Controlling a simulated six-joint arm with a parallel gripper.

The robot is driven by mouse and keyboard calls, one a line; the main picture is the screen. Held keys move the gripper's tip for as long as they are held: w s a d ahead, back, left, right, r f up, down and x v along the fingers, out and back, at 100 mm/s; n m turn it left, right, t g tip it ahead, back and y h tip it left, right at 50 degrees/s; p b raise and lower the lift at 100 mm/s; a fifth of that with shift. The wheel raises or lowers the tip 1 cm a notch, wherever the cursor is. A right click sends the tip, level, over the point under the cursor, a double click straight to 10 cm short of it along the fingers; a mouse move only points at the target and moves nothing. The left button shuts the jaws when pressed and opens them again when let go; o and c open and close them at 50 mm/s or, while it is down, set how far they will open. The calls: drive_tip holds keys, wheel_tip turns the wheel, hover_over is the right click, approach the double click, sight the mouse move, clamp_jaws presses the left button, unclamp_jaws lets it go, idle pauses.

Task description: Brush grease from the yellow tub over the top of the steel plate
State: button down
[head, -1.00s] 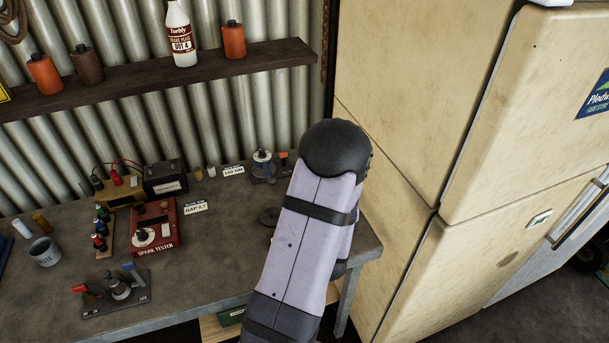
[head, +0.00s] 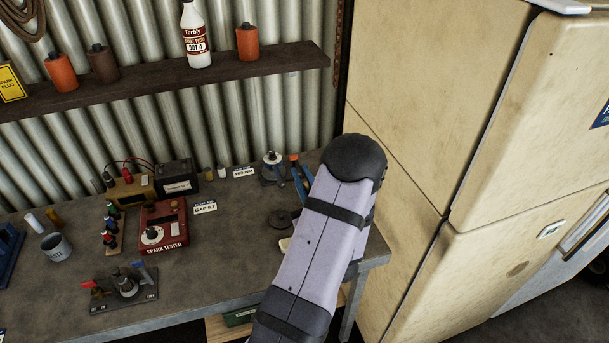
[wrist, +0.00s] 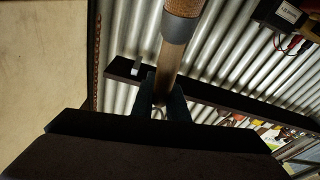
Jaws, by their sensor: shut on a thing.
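My gripper (wrist: 161,95) is shut on the handle of a brush (wrist: 169,62) in the wrist view. The brush has a brown wooden handle, a grey ferrule and a tan end that runs out of the top of the picture. In the head view my gripper and the brush are hidden behind my arm. I cannot make out the yellow tub or the steel plate in either view. A pale object (head: 285,244) shows partly beside my arm on the bench; I cannot tell what it is.
The grey bench (head: 215,270) holds a red spark tester (head: 163,228), a grey cup (head: 56,247), a lever fixture (head: 125,287), a dark disc (head: 280,219) and a blue-handled tool (head: 301,183). A shelf (head: 130,93) with bottles is above. A cream fridge (head: 440,110) stands right.

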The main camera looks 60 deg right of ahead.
wheel_tip(320, 180, down, 5)
drive_tip(key=b, duration=0.3)
drive_tip(key=shift+r, duration=0.1)
drive_tip(key=shift+d+b, duration=0.1)
drive_tip(key=shift+b, duration=1.4)
drive_tip(key=shift+r+b, duration=0.35)
drive_tip(key=shift+b, duration=0.4)
